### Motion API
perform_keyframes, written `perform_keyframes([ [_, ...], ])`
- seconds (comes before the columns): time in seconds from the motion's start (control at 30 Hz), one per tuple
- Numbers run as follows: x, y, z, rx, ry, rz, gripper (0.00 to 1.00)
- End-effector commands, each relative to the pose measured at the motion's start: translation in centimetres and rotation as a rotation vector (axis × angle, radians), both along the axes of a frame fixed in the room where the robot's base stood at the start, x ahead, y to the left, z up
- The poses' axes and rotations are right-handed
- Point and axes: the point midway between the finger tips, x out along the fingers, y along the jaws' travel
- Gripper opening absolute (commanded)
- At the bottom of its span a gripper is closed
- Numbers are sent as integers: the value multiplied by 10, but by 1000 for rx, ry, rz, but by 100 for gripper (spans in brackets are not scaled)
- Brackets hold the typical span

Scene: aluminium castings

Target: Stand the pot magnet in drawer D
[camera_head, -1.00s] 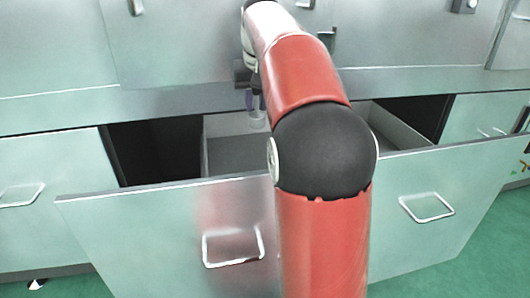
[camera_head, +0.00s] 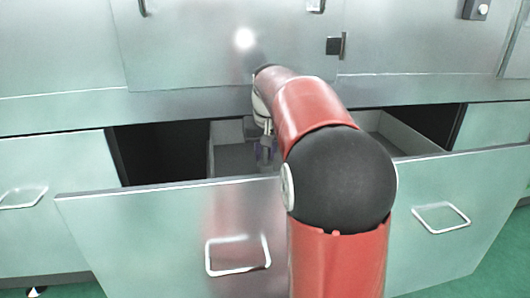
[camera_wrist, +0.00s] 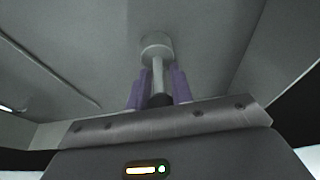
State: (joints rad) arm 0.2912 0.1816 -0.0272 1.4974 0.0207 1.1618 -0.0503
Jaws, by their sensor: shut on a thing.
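The pot magnet shows in the wrist view as a grey round head (camera_wrist: 157,46) on a thin pale stem. My gripper (camera_wrist: 158,84) has its purple fingers shut on the stem, with the head beyond the fingertips. In the head view my gripper (camera_head: 265,152) is low inside the open drawer (camera_head: 150,225), below the cabinet's lower edge. The magnet is not clear there. Whether the head touches the drawer floor (camera_head: 228,163) I cannot tell. No letter shows on the drawer.
The drawer's tall front panel with two white handles (camera_head: 238,255) stands between my body and the drawer inside. The cabinet face (camera_head: 190,50) rises behind and above. The drawer's left side wall (camera_head: 211,150) is near my gripper. Visible drawer floor looks bare.

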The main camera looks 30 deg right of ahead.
Motion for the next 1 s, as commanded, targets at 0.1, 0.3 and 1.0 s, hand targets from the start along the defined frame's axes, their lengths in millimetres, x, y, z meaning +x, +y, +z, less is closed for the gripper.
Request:
perform_keyframes([
  [0.1, 0, 0, 0, 1, 2, 0, 35],
  [0.3, 0, 0, 0, 0, 1, 0, 44],
  [1.0, -26, 7, 92, -1, -2, 0, 44],
])
